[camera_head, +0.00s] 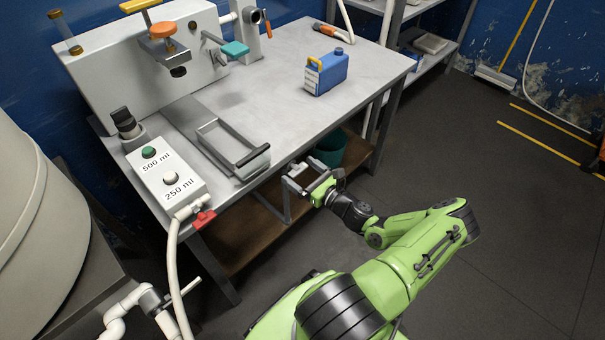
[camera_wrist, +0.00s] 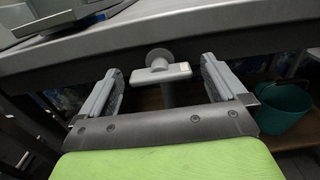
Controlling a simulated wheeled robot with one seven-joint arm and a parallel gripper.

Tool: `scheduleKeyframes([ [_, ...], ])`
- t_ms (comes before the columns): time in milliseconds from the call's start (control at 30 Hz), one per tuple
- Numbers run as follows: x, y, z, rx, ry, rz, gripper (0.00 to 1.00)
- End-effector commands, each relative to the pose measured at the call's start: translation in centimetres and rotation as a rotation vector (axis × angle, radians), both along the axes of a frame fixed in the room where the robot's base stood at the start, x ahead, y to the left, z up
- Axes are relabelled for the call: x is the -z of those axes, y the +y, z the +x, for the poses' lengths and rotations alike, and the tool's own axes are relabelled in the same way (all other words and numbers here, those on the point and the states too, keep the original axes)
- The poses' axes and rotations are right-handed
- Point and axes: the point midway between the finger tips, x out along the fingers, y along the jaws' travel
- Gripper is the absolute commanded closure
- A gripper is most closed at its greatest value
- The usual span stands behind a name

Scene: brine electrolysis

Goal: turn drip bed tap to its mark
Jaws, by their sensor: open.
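A grey tap with a round hub and a flat bar handle (camera_wrist: 160,73) sits under the front edge of the bench in the wrist view. The bar lies nearly level, with a small pale patch near its right end. My gripper (camera_wrist: 160,88) is open, with one finger on each side of the bar and a gap at both ends. In the head view my gripper (camera_head: 308,180) is at the bench's front edge, and the tap is hard to make out there. I cannot tell which mark belongs to the tap.
The bench (camera_head: 290,120) holds a grey tray with a dark handle (camera_head: 228,143), a blue jug (camera_head: 326,72) and a button box (camera_head: 166,178). A red tap (camera_head: 203,219) is at the front left. A teal bucket (camera_wrist: 284,106) stands below, right of my gripper.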

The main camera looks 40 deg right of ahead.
Motion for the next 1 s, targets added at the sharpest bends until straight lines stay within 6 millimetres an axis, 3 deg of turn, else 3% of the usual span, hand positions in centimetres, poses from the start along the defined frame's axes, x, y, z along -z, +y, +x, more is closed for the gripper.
scheduleKeyframes([
  [67, -0.01, -0.01, -0.02, 0.0, 0.0, 0.0, 0.05],
  [400, 0.0, -0.01, -0.06, 0.0, 0.0, -0.001, 0.57],
  [733, -0.02, 0.03, -0.04, -0.002, 0.0, -0.047, 0.58],
  [1000, -0.05, 0.03, -0.05, -0.002, -0.005, -0.22, 0.58],
])
